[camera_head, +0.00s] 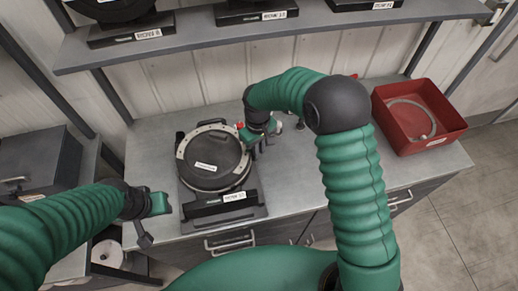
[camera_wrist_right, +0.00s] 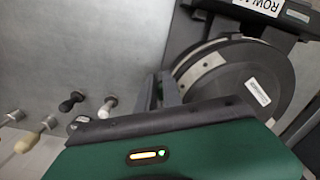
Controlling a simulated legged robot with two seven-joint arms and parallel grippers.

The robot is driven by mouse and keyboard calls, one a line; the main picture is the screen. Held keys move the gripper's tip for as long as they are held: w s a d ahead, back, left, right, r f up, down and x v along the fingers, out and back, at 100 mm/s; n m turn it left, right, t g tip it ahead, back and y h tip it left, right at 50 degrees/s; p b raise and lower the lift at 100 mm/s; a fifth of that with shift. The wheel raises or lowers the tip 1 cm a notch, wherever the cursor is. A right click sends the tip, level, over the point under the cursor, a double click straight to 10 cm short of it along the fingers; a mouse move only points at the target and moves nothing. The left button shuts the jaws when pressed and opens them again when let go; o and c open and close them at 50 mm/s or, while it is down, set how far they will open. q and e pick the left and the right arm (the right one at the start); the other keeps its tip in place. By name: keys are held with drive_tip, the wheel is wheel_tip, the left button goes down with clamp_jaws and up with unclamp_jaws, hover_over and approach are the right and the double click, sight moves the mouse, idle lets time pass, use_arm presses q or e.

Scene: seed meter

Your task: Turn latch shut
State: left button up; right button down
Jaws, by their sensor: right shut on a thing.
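The seed meter (camera_head: 208,166), a round black housing with a pale segmented rim, lies on its stand on the grey workbench. My right gripper (camera_head: 259,145) is at the meter's upper right edge, with its fingers close together. In the right wrist view the fingers (camera_wrist_right: 160,92) reach the meter's rim (camera_wrist_right: 202,68). They are shut on what appears to be the latch, which is mostly hidden between them. A small red spot shows beside the gripper in the head view. My left gripper (camera_head: 150,222) hangs off the bench's left front, away from the meter; its jaw opening is unclear.
A red bin (camera_head: 388,125) holding a pale ring (camera_head: 410,104) stands at the bench's right. Several small-handled tools (camera_wrist_right: 72,102) lie near the right gripper. A shelf (camera_head: 220,43) with more labelled units runs above the back. Bare bench lies left of the meter.

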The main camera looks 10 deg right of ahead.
drive_tip(key=shift+w+a+r, duration=0.2)
drive_tip(key=shift+w, duration=0.2)
drive_tip(key=c, duration=1.6)
unclamp_jaws()
drive_tip(key=shift+o, duration=1.3)
drive_tip(key=shift+w+f, duration=0.15)
drive_tip(key=shift+o, duration=0.4)
drive_tip(key=shift+w+a+f, duration=0.1)
drive_tip(key=shift+w+f, duration=0.05)
drive_tip(key=shift+w, duration=0.05)
drive_tip(key=shift+w+a+f, duration=0.1)
drive_tip(key=shift+w+a, duration=0.05)
use_arm(q)
drive_tip(key=b+x, duration=0.2)
drive_tip(key=x, duration=0.1)
drive_tip(key=shift+a+f+b, duration=0.1)
drive_tip(key=shift+a+b, duration=0.1)
drive_tip(key=shift+b, duration=0.2)
use_arm(e)
wheel_tip(320, 180, up, 17)
drive_tip(key=shift+f, duration=0.15)
